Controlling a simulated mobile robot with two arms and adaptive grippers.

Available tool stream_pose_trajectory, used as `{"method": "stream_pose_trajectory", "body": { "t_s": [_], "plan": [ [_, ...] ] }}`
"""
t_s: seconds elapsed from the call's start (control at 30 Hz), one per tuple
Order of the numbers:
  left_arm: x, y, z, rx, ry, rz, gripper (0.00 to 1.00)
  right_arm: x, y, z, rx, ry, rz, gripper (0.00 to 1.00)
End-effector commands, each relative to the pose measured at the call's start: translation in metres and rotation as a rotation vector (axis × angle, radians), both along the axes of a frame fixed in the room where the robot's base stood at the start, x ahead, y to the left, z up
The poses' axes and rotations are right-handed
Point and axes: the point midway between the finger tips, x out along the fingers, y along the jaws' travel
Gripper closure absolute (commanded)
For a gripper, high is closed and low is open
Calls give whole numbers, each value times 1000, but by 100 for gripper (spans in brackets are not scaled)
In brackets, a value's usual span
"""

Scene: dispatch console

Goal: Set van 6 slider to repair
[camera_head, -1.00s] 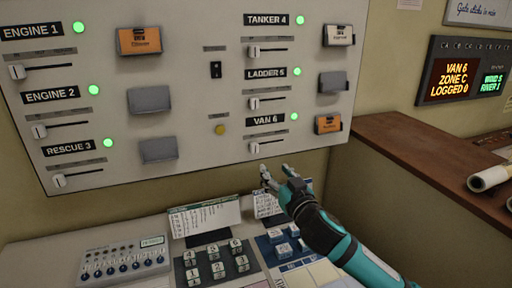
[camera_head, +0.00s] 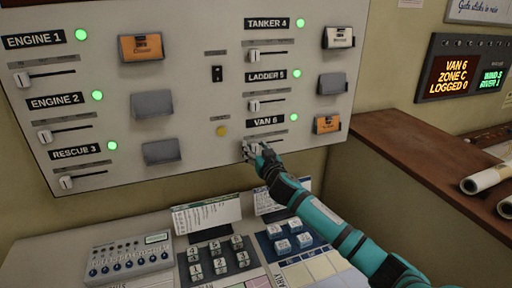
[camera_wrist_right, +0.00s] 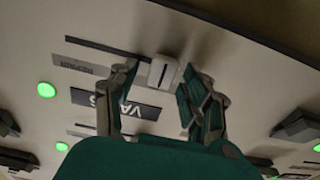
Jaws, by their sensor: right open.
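The van 6 slider is on the wall panel under the VAN 6 label (camera_head: 265,121). Its white knob (camera_wrist_right: 162,72) sits at the slot's left end in the head view. In the wrist view, turned over, the slot (camera_wrist_right: 105,47) runs left from the knob, past a REPAIR label (camera_wrist_right: 82,67). My right gripper (camera_head: 250,150) is at the knob and partly hides it in the head view. In the wrist view its open fingers (camera_wrist_right: 160,80) stand on either side of the knob, with gaps showing. My left gripper is out of view.
The ladder 5 slider (camera_head: 254,106) is just above. An orange card holder (camera_head: 327,123) is to the right. A keypad (camera_head: 217,258) and a knob box (camera_head: 130,257) stand on the desk below. A wooden ledge (camera_head: 420,150) is at right. A display (camera_head: 457,77) reads VAN 6 ZONE C LOGGED 0.

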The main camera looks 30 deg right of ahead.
Motion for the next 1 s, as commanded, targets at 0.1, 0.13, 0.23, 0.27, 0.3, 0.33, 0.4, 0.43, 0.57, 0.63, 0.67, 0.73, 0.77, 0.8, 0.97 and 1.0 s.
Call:
{"method": "stream_pose_trajectory", "body": {
  "t_s": [0.1, 0.13, 0.23, 0.27, 0.3, 0.33, 0.4, 0.43, 0.57, 0.63, 0.67, 0.73, 0.77, 0.8, 0.97, 1.0],
  "plan": [
    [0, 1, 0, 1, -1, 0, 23, 0, 0, 0, 0, 0, 1, 52],
    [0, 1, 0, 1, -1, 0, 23, 0, 0, 0, 0, 0, 1, 52],
    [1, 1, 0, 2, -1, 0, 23, 0, 0, 0, 0, 0, 0, 53],
    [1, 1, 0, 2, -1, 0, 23, 0, 0, 0, 0, 0, 0, 57],
    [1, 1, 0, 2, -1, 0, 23, 0, 0, 0, 0, 0, 0, 62],
    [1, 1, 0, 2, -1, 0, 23, 0, 0, 0, 0, 0, 0, 66],
    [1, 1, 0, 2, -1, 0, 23, 0, 0, 0, 0, 0, 0, 75],
    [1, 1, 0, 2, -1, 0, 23, 0, 0, 0, 0, 0, 0, 79],
    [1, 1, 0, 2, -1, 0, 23, 0, 0, 0, 0, 0, 0, 96],
    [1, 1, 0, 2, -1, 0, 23, 0, 0, 0, 0, 0, 0, 100],
    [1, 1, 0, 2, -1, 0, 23, 0, 0, 0, 0, 0, 0, 100],
    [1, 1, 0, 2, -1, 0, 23, 0, 0, 0, 0, 0, 0, 100],
    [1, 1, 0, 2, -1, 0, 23, 0, 0, 0, 0, 0, 0, 100],
    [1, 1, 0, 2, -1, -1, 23, 0, 0, 0, 0, 0, 0, 100],
    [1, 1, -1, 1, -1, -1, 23, -1, -5, -1, -1, 0, -2, 100],
    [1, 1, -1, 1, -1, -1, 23, -2, -12, -1, -1, 1, -3, 100]
  ]
}}
